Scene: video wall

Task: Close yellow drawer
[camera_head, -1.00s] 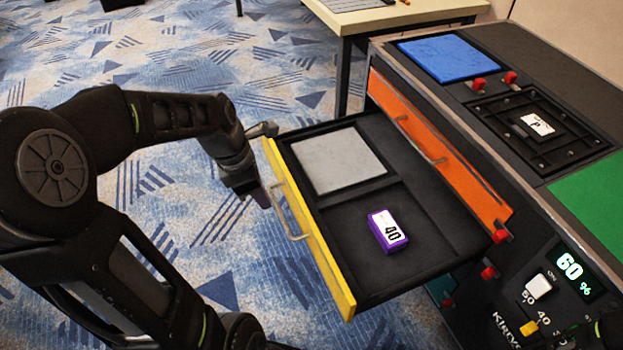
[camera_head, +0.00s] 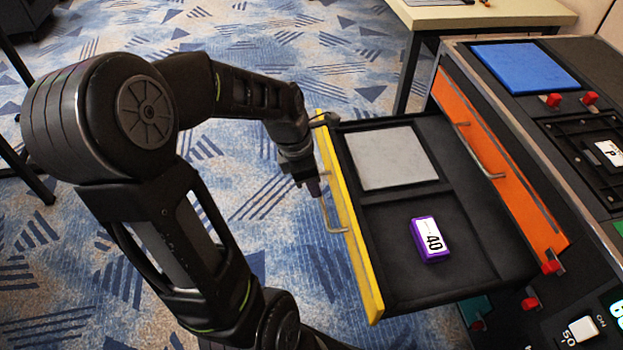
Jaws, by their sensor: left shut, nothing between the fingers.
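The yellow drawer (camera_head: 349,219) is pulled far out of the dark cabinet, its yellow front facing left with a metal handle (camera_head: 332,215). Inside it lie a grey square panel (camera_head: 391,158) and a purple box marked 40 (camera_head: 430,240). My left gripper (camera_head: 315,190) is shut and empty, pointing down just outside the yellow front, close to the handle's upper end. I cannot tell whether it touches the front. My right gripper is not in view.
An orange drawer (camera_head: 497,158) above the yellow one is shut. The cabinet top holds a blue panel (camera_head: 525,67), red knobs (camera_head: 551,101) and a black framed plate. A pale table (camera_head: 480,16) stands behind. Patterned carpet lies open to the left.

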